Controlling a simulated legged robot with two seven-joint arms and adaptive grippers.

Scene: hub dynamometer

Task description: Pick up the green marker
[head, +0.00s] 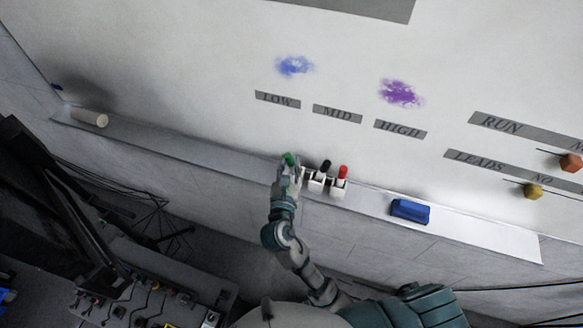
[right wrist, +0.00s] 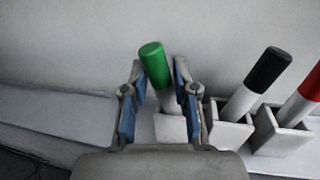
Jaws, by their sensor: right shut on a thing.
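The green marker (right wrist: 156,66) stands tilted in a white holder (right wrist: 170,128), green cap up, between the fingers of my right gripper (right wrist: 158,90) in the right wrist view. The right gripper is shut on it; I see a small gap beside the fingers there, but the exact contact is hard to make out. In the head view the green cap (head: 289,158) shows just above my right gripper (head: 287,170) at the whiteboard ledge. My left gripper is not in view.
A black marker (head: 325,166) and a red marker (head: 342,172) stand in white holders just right of the gripper. A blue eraser (head: 410,211) lies further right on the ledge (head: 470,230). A pale cylinder (head: 90,118) lies at the ledge's left end.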

